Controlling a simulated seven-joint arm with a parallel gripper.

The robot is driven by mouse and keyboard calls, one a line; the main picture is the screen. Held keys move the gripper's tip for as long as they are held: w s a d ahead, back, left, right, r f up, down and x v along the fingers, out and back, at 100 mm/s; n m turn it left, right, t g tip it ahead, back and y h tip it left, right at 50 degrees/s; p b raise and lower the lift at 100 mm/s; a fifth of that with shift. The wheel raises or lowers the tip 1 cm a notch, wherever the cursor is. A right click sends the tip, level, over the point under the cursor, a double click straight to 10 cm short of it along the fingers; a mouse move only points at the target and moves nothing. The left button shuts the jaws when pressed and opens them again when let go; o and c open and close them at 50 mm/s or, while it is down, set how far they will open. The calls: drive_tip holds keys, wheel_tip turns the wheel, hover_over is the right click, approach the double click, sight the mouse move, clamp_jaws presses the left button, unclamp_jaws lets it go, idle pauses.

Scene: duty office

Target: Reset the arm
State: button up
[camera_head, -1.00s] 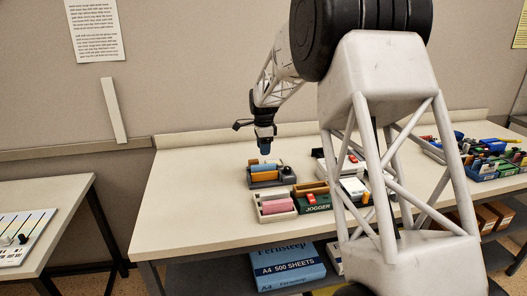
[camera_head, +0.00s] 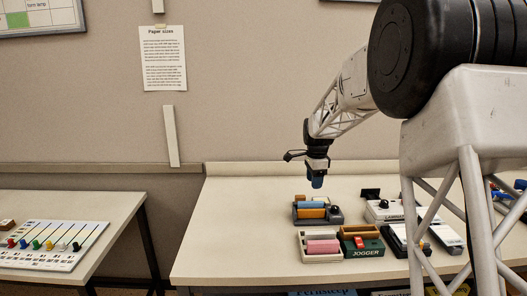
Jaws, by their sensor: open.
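My arm reaches in from the right over the desk (camera_head: 235,240). My gripper (camera_head: 317,182) points down, with blue at its tips, just above a dark grey tray block (camera_head: 336,215) as seen from here. A blue bar and an orange bar (camera_head: 311,213) lie in that block. The gripper is open and I see nothing held in it. The fingers are small in this view, and the exact height above the block is hard to judge.
A green machine marked JOGGER (camera_head: 365,253) and a pale tray with a pink bar (camera_head: 323,247) stand in front. White devices (camera_head: 383,213) stand to the right, partly behind my arm. A slider board (camera_head: 50,245) lies on the left table. The desk's left part is clear.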

drive_tip(key=s+a+r+n+t, duration=0.1)
drive_tip(key=s+r+n, duration=0.35)
drive_tip(key=s, duration=0.85)
drive_tip(key=s+r+n, duration=0.4)
drive_tip(key=s+r, duration=0.1)
drive_tip(key=s, duration=0.8)
drive_tip(key=s+f+n, duration=0.2)
drive_tip(key=s+n, duration=0.2)
drive_tip(key=s, duration=1)
drive_tip(key=s+f+n+t, duration=0.1)
drive_tip(key=s+f+n, duration=0.2)
drive_tip(key=s, duration=1)
drive_tip(key=shift+s+a+f+n, duration=0.15)
drive_tip(key=shift+s+a+n, duration=0.2)
drive_tip(key=shift+a+n, duration=0.15)
